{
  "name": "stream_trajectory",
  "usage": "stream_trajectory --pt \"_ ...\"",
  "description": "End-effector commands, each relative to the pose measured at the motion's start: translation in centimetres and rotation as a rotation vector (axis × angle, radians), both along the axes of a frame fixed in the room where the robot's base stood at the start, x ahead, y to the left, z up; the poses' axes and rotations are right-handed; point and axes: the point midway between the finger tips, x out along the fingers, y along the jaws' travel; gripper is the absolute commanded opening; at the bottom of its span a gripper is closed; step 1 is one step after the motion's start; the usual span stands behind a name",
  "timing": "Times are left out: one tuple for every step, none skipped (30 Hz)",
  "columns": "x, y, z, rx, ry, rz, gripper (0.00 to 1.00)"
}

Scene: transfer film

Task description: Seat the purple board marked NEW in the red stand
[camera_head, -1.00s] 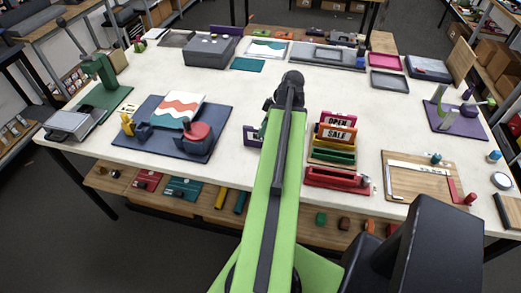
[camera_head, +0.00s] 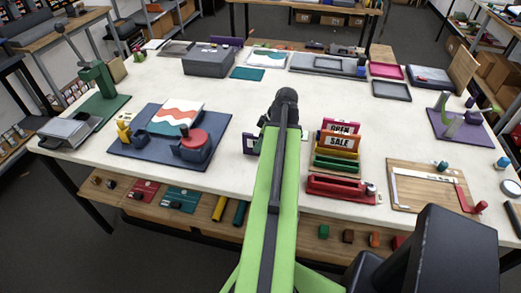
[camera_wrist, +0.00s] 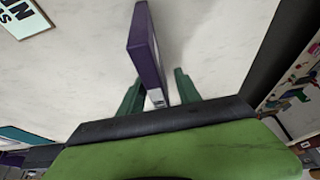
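The purple board (camera_head: 249,143) stands upright on the white table, partly hidden behind my arm in the head view. In the wrist view the purple board (camera_wrist: 146,52) shows nearly edge-on, so its marking cannot be read. My gripper (camera_wrist: 158,92) is open, with one green finger on each side of the board's near end. A gap shows between the board and the right finger; I cannot tell whether the left finger touches it. The gripper is mostly hidden by my arm in the head view. The red stand (camera_head: 338,188) is long and low, right of my arm, and looks empty.
Behind the red stand are a green stand (camera_head: 337,162), an orange SALE board (camera_head: 341,144) and a pink OPEN board (camera_head: 332,125). A wooden board (camera_head: 412,178) lies right of them. A blue mat (camera_head: 150,145) with a press lies left.

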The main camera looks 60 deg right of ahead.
Motion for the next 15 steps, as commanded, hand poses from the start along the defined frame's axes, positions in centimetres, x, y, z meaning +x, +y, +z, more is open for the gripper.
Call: stream_trajectory --pt "0.0 0.0 -0.15 0.0 0.0 0.0 0.4" --pt "-0.01 0.0 -0.21 0.0 0.0 0.0 0.4" --pt "-0.01 0.0 -0.27 0.0 0.0 0.0 0.4" --pt "-0.01 0.0 -0.33 0.0 0.0 0.0 0.4" --pt "-0.01 0.0 -0.37 0.0 0.0 0.0 0.4" --pt "-0.01 0.0 -0.42 0.0 0.0 0.0 0.4" --pt "-0.01 0.0 -0.45 0.0 0.0 0.0 0.4" --pt "-0.01 0.0 -0.46 0.0 0.0 0.0 0.4" --pt "-0.01 0.0 -0.46 0.0 0.0 0.0 0.4" --pt "-0.01 0.0 -0.45 0.0 0.0 0.0 0.4" --pt "-0.01 0.0 -0.44 0.0 0.0 0.0 0.4" --pt "-0.01 0.0 -0.43 0.0 0.0 0.0 0.4" --pt "-0.01 0.0 -0.43 0.0 0.0 0.0 0.4" --pt "-0.01 0.0 -0.42 0.0 0.0 0.0 0.4" --pt "-0.01 0.0 -0.42 0.0 0.0 0.0 0.4"
